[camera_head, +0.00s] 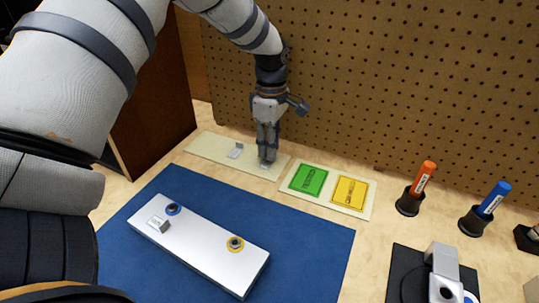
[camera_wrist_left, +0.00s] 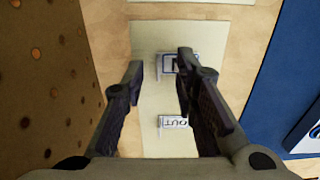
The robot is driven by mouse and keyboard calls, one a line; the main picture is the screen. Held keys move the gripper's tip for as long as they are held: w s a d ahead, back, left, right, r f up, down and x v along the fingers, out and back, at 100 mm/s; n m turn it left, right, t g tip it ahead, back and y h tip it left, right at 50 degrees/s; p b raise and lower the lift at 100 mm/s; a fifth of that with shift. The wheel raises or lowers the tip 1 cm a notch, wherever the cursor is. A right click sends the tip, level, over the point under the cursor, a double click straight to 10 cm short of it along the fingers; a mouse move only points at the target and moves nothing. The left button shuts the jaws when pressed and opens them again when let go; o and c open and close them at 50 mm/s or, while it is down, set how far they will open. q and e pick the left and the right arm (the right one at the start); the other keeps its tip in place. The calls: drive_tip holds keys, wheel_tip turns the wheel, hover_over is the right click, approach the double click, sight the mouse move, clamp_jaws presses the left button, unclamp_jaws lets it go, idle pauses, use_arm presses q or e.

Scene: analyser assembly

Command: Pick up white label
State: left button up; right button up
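My left gripper (camera_head: 267,157) points down over the right end of a cream strip (camera_head: 208,147) by the pegboard. In the left wrist view the gripper (camera_wrist_left: 160,75) is open, its fingers apart with nothing held between them. One white label (camera_wrist_left: 188,57) with a dark marking lies near the fingertips, partly covered by the right-hand finger. In the head view it is mostly hidden by the gripper. A second white label (camera_wrist_left: 173,122), reading OUT, lies on the strip farther down the wrist view. It shows in the head view (camera_head: 235,152), left of the gripper.
A pegboard (camera_head: 400,90) rises close behind the gripper. A card with green (camera_head: 308,180) and yellow (camera_head: 350,192) labels lies to the right. A silver panel (camera_head: 200,244) rests on a blue mat (camera_head: 310,250) in front. Orange (camera_head: 422,178) and blue (camera_head: 493,200) markers stand at right.

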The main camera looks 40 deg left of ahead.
use_arm(q)
drive_tip(key=shift+f, duration=0.7)
drive_tip(key=shift+w+r, duration=0.1)
clamp_jaws()
